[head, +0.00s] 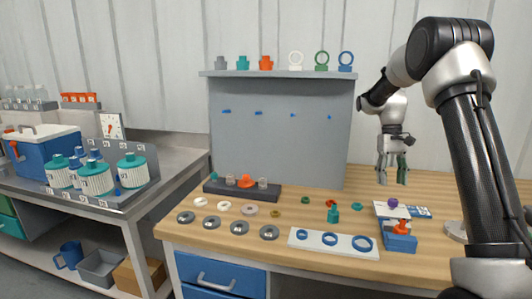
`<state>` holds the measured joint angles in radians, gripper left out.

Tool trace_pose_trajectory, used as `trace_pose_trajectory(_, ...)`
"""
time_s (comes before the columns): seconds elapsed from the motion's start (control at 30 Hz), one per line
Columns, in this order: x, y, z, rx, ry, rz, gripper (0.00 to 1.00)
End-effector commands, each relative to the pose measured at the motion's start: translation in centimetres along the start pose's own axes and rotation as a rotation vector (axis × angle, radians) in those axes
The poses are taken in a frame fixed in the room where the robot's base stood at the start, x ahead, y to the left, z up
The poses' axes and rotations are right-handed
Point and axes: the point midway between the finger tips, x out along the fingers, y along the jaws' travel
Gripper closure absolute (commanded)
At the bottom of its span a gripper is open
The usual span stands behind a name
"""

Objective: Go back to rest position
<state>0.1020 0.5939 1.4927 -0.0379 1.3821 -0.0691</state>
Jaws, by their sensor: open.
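My gripper (393,170) hangs at the end of my arm at the right, fingers pointing down. It is open and empty, above the right part of the wooden bench (310,211). No object is between its fingers. A purple ball-like piece (392,203) and a blue block with an orange part (401,229) lie on the bench below and slightly right of it.
A grey panel (275,140) with a shelf of coloured fittings (267,62) stands behind the bench. Rings and discs (239,227), a dark rack (215,187) and a white ring plate (309,246) lie on the bench. White-and-teal vessels (96,178) stand on the left counter.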

Motion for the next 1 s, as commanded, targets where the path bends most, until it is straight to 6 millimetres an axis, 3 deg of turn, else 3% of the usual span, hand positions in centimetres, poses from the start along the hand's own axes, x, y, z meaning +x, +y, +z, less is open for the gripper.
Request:
trace_pose_trajectory(0.03, -0.4, -0.3, 1.9, 0.006, 0.025, 0.0, 0.49)
trace_pose_trajectory(0.27, -1.3, -2.0, 10.2, 0.024, 0.151, -0.004, 0.49)
trace_pose_trajectory(0.43, -1.5, -3.3, 18.1, 0.03, 0.277, -0.007, 0.49)
trace_pose_trajectory(0.7, 0.8, -4.9, 29.3, 0.018, 0.478, -0.012, 0.49)
trace_pose_trajectory(0.83, 1.7, -5.3, 32.9, 0.004, 0.562, -0.013, 0.49)
trace_pose_trajectory(1.0, 0.6, -5.5, 34.9, -0.008, 0.669, -0.013, 0.49)
